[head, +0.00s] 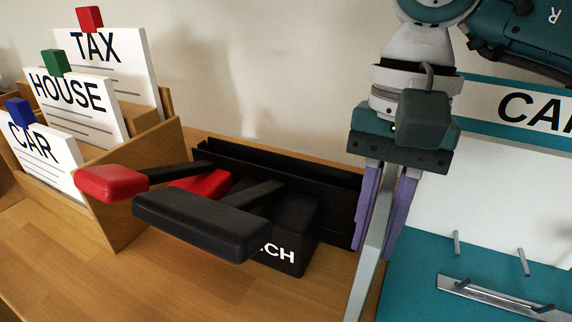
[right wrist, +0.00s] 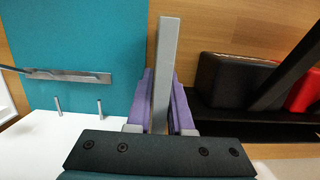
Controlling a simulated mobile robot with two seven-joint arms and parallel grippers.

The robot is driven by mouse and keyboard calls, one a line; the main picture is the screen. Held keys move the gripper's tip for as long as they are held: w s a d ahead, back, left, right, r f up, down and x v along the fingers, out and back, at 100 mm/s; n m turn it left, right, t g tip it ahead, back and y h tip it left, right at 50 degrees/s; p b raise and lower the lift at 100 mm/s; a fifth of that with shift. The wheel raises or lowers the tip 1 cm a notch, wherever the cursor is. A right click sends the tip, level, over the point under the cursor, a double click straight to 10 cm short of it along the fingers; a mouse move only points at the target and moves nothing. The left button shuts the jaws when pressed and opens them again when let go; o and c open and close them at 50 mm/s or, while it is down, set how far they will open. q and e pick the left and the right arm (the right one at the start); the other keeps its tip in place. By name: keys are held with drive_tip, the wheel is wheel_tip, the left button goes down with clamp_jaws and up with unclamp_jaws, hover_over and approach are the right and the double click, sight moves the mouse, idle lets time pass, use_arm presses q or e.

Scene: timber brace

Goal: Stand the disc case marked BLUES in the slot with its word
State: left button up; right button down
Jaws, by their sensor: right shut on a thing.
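My right gripper (head: 385,215) hangs from the top in the head view, shut on a long, thin grey bar (head: 367,275). The bar slants down past the bottom edge of the picture. In the right wrist view the purple fingers of my right gripper (right wrist: 160,100) are on both sides of the grey bar (right wrist: 167,50). I see no word on the bar. No case marked BLUES and no slot with that word can be made out in either view. My left gripper is not in view.
A wooden rack (head: 150,185) at left holds cards TAX (head: 120,65), HOUSE (head: 85,112) and CAR (head: 40,160). A black box (head: 300,235), its word ending in CH, stands near black and red handles (head: 200,222). A teal board (head: 425,250) with pegs and a metal strip (head: 490,295) is at right.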

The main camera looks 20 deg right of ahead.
drive_tip(key=shift+f+b, duration=0.2)
drive_tip(key=shift+b, duration=0.1)
drive_tip(key=c, duration=0.8)
unclamp_jaws()
drive_tip(key=shift+r, duration=0.1)
